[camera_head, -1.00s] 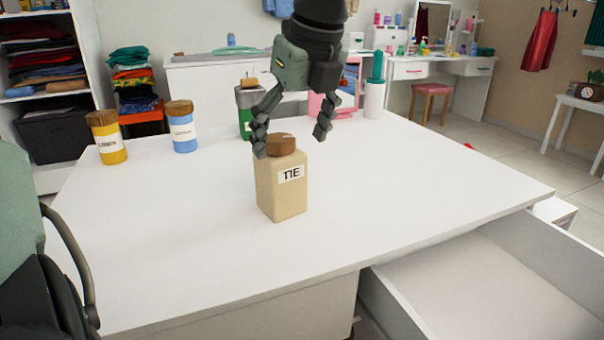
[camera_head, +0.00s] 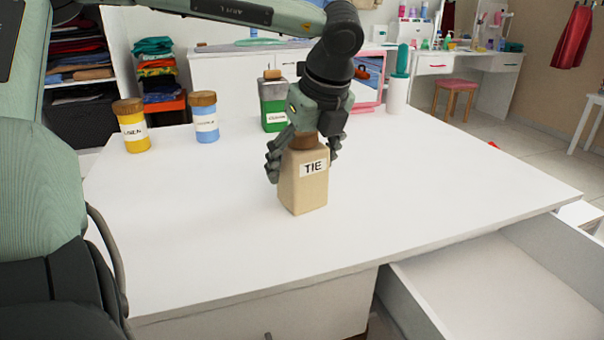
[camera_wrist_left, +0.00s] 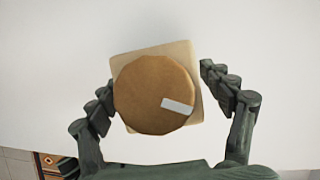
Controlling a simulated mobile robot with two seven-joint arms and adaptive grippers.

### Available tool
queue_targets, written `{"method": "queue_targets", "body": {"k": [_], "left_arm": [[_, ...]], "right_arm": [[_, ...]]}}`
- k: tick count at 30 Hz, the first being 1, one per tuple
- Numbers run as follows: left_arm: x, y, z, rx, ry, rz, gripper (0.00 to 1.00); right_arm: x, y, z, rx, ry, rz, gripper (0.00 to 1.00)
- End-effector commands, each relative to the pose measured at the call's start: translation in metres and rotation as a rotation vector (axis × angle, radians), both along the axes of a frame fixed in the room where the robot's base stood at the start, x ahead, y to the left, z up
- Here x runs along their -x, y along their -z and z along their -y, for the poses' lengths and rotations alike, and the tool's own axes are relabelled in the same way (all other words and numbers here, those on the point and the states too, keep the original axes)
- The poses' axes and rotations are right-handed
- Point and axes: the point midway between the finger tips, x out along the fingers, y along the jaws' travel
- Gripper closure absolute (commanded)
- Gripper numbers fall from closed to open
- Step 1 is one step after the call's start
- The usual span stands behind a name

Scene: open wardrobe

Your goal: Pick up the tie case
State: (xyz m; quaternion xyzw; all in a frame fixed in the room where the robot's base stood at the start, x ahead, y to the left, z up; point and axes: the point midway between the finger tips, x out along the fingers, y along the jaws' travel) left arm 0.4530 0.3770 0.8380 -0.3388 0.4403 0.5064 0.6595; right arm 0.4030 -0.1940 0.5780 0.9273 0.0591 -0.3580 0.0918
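The tie case (camera_head: 303,185) is a beige square bottle with a brown round lid and a white label reading TIE. It stands upright on the white table. My left gripper (camera_head: 304,160) is above and around it, fingers pointing down on both sides of its upper part. In the left wrist view, the tie case's brown lid (camera_wrist_left: 155,93) lies between the two fingers of the left gripper (camera_wrist_left: 158,105). A gap shows on the right side, and the left finger is close to the lid. The right gripper is not in view.
A yellow jar (camera_head: 132,126), a blue jar (camera_head: 204,118) and a green jar (camera_head: 273,103) stand behind on the table (camera_head: 200,245). A white bottle with a teal top (camera_head: 397,92) stands at the back right. An open drawer (camera_head: 480,290) is at the lower right.

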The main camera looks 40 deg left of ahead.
Motion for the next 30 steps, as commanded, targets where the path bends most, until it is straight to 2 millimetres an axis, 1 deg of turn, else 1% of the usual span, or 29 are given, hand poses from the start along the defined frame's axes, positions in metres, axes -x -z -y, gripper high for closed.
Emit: {"method": "queue_targets", "body": {"k": [1, 9, 12, 17, 20, 23, 30], "left_arm": [[0.000, 0.000, 0.000, 0.000, 0.000, 0.000, 0.30], [0.000, 0.000, 0.000, 0.000, 0.000, 0.000, 0.64], [0.000, -0.001, 0.000, 0.000, 0.000, 0.001, 0.75], [0.000, -0.001, 0.000, 0.000, 0.000, 0.001, 0.75], [0.000, -0.005, 0.000, -0.001, -0.001, 0.002, 0.75], [-0.001, -0.017, 0.000, -0.002, -0.002, 0.005, 0.75], [-0.001, -0.066, 0.000, -0.003, -0.001, 0.006, 0.75]], "right_arm": [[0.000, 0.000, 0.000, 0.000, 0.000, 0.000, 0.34], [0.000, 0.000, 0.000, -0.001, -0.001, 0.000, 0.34], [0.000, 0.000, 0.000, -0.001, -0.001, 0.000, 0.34], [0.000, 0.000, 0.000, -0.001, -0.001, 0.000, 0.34], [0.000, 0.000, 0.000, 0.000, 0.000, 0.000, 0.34], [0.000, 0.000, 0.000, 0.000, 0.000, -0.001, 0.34], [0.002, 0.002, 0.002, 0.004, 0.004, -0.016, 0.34]]}}
